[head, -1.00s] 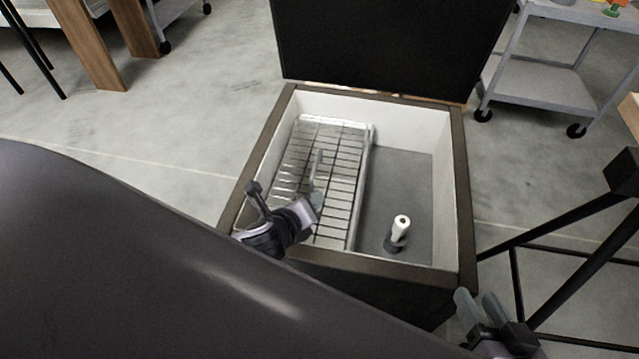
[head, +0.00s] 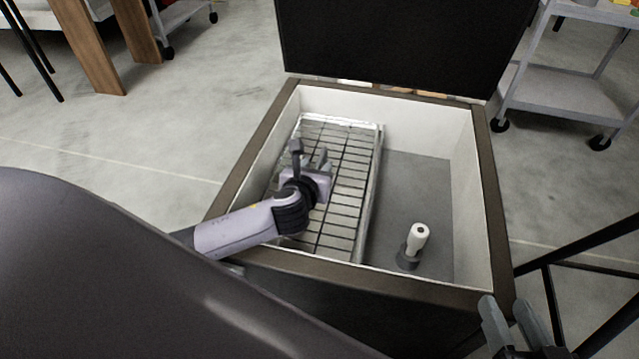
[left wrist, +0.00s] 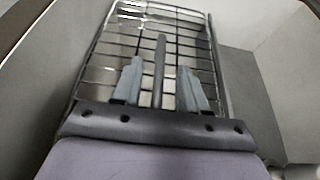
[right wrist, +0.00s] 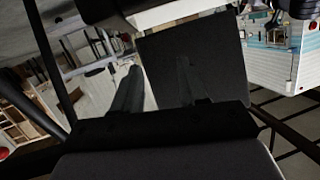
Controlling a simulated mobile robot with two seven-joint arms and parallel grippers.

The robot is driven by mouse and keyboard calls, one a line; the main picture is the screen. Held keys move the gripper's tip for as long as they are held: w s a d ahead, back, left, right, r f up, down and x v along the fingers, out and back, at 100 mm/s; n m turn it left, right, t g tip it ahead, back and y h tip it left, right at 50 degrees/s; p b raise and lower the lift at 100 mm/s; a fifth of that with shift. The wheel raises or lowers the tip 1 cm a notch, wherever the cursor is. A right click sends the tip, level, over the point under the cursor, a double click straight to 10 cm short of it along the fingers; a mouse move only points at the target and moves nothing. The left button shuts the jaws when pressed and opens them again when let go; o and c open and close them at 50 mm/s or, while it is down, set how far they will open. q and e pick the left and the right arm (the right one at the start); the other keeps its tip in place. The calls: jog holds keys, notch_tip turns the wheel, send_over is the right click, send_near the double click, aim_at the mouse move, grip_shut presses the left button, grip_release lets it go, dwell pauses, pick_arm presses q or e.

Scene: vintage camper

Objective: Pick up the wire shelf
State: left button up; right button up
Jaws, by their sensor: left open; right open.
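The wire shelf (head: 345,185) is a long metal grid lying along the left side inside an open box. It fills much of the left wrist view (left wrist: 185,45). My left gripper (head: 322,160) is open and empty over the shelf, within the box's opening. In the left wrist view its two fingers (left wrist: 160,85) are spread above the grid, with a bar running between them in the picture. I cannot tell whether they touch it. My right gripper (head: 515,322) is open and empty, outside the box near its front right corner.
The box (head: 488,200) has a brown rim, white inner walls and a raised black lid (head: 400,45) at the back. A white cylinder on a dark base (head: 417,240) stands on the box's floor to the right. A grey cart (head: 565,95) stands beyond, at the right.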

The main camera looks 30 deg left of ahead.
pick_arm(q)
jog(key=shift+b+x, duration=0.3)
jog(key=shift+x, duration=0.75)
grip_shut()
dwell(0.6)
